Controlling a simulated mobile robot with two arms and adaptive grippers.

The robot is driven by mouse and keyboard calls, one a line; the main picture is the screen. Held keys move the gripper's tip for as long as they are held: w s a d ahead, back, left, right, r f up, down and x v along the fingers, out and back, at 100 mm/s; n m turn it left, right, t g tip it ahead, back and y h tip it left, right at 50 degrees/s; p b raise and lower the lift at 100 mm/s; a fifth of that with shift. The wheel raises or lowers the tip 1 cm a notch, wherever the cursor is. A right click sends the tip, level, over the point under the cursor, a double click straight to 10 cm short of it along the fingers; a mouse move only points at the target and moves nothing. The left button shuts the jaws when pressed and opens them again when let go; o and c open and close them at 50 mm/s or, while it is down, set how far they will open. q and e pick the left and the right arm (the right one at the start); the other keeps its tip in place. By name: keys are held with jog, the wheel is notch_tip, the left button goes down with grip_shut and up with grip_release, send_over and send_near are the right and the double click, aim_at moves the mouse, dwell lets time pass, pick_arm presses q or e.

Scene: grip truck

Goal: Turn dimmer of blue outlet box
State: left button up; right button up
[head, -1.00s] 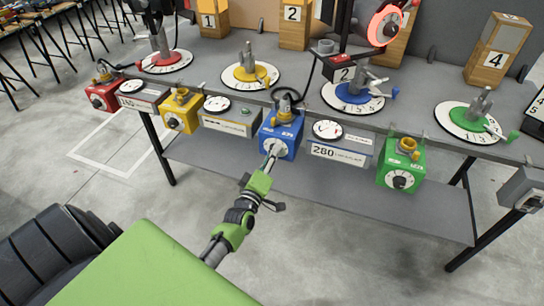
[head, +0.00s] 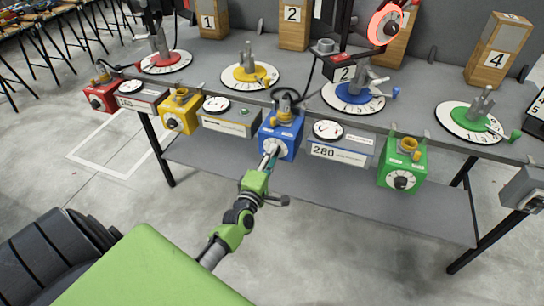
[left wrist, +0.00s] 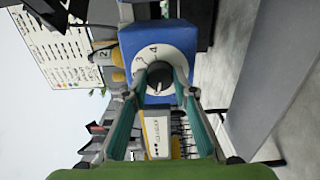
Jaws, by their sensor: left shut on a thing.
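The blue outlet box (head: 281,134) hangs on the front edge of the workbench in the head view. Its white dial faces me. In the left wrist view the blue box (left wrist: 156,35) shows the black dimmer knob (left wrist: 160,76) at the centre of the numbered dial (left wrist: 150,56). My left gripper (head: 272,158) reaches the dial from below. In the left wrist view the fingers of my left gripper (left wrist: 160,88) close around the knob from both sides. They hide part of the dial's lower rim. My right gripper is not in view.
A red box (head: 101,96), a yellow box (head: 181,112) and a green box (head: 402,166) hang along the same bench edge (head: 350,115). A meter reading 280 (head: 338,150) sits just right of the blue box. The floor in front is clear.

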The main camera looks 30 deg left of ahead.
pick_arm(q)
jog(key=o, duration=1.1)
jog(key=v, duration=1.2)
